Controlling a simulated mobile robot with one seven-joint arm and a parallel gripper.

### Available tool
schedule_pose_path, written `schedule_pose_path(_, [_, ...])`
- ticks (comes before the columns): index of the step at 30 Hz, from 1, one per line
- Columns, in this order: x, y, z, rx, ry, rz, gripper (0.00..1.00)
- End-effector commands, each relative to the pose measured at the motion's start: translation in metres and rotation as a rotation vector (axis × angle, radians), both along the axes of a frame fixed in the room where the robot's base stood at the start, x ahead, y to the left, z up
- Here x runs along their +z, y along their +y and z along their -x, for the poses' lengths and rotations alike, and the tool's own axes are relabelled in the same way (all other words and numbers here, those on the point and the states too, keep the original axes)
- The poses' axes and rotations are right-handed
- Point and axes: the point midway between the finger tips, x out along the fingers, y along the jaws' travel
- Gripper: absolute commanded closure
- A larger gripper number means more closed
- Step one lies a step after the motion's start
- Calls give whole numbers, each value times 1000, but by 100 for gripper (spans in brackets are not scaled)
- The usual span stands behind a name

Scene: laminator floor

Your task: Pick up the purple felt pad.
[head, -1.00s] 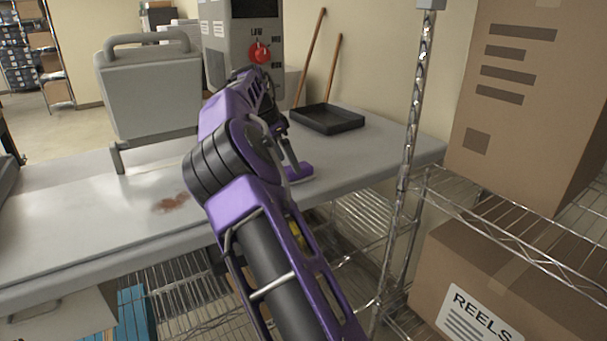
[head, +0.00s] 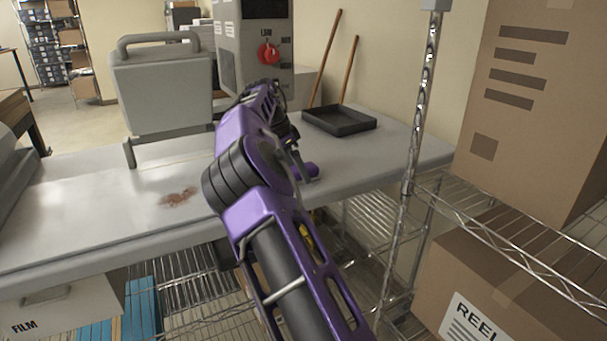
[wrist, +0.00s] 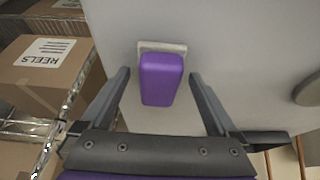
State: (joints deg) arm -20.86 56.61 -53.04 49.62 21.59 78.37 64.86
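The purple felt pad (wrist: 161,80) is a rounded purple block with a pale grey plate at its far end, on the grey bench top in the wrist view. My gripper (wrist: 160,73) is open, with one dark finger on each side of the pad. A gap shows between each finger and the pad in that view. In the head view, only the right end of the pad (head: 313,170) shows near the bench's front edge; my gripper (head: 299,163) covers the rest. I cannot tell how high the fingertips are above the bench.
A reddish stain (head: 178,197) marks the top. A wire shelf with cartons (head: 480,275) and its metal post (head: 420,110) are close on the right.

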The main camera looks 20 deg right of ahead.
Motion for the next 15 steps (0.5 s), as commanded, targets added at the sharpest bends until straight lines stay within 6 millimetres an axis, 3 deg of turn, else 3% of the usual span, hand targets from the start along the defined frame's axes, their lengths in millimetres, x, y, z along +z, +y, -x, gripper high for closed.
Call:
schedule_pose_path(2, [0, 0, 0, 0, 0, 0, 18])
schedule_pose_path(13, [0, 0, 0, 0, 0, 0, 84])
schedule_pose_path(15, [0, 0, 0, 0, 0, 0, 89])
